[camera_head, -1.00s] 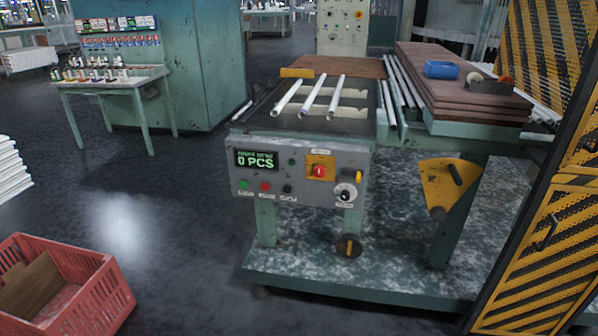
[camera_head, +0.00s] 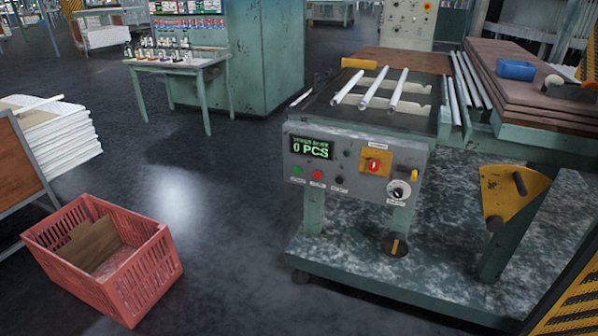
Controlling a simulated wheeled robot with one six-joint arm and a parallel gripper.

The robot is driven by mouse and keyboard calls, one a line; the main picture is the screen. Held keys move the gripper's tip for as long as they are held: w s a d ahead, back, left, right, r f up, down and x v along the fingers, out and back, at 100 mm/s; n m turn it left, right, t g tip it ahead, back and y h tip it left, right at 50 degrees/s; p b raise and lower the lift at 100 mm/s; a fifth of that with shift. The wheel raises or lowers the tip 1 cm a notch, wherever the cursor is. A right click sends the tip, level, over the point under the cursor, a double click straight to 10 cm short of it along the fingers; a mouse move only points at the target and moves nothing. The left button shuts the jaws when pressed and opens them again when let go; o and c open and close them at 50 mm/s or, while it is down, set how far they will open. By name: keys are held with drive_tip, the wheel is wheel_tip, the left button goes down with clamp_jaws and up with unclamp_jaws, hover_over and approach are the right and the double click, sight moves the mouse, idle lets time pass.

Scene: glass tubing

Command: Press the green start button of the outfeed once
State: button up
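The outfeed (camera_head: 345,220) is a teal machine with a grey control panel (camera_head: 340,184) on its front, right of the middle in the head view. The small green start button (camera_head: 297,169) is at the panel's lower left, below a display (camera_head: 312,147) reading "0 PCS". A red button (camera_head: 317,174) and a black button (camera_head: 338,180) sit to its right. A larger red knob on a yellow plate (camera_head: 376,164) is further right. Several glass tubes (camera_head: 374,87) lie on top of the outfeed. My gripper is not in view.
A red crate (camera_head: 150,272) with cardboard stands on the floor at the lower left. A teal side table (camera_head: 190,75) stands at the back. Dark floor (camera_head: 215,215) between crate and outfeed is clear.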

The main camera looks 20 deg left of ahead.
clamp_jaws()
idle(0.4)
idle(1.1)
